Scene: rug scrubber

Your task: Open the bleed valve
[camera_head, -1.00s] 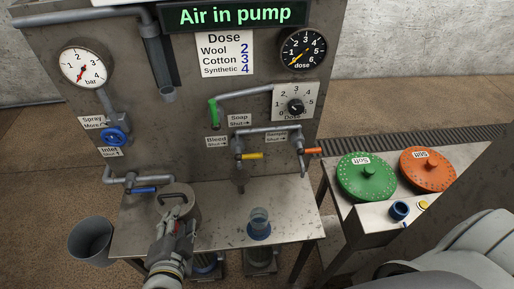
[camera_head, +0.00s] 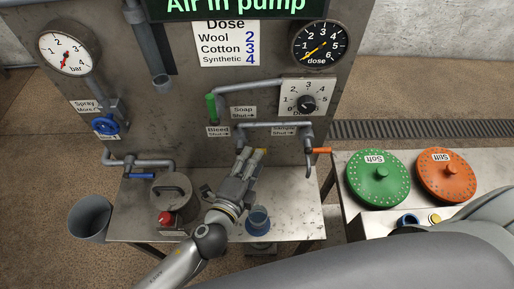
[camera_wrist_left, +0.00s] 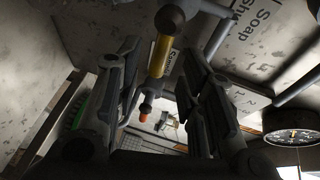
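The bleed valve, labelled "Bleed" (camera_head: 218,131), sits on the pipe under the dose dial, and my gripper largely hides it in the head view. Its yellow handle (camera_wrist_left: 160,55) shows in the left wrist view, between my two fingers. My left gripper (camera_head: 251,154) reaches up to the valve from below. In the left wrist view, the left gripper (camera_wrist_left: 163,90) is open with its fingers on either side of the handle and gaps visible. My right gripper is not in view.
The orange-handled sample valve (camera_head: 320,151) is just to the right.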

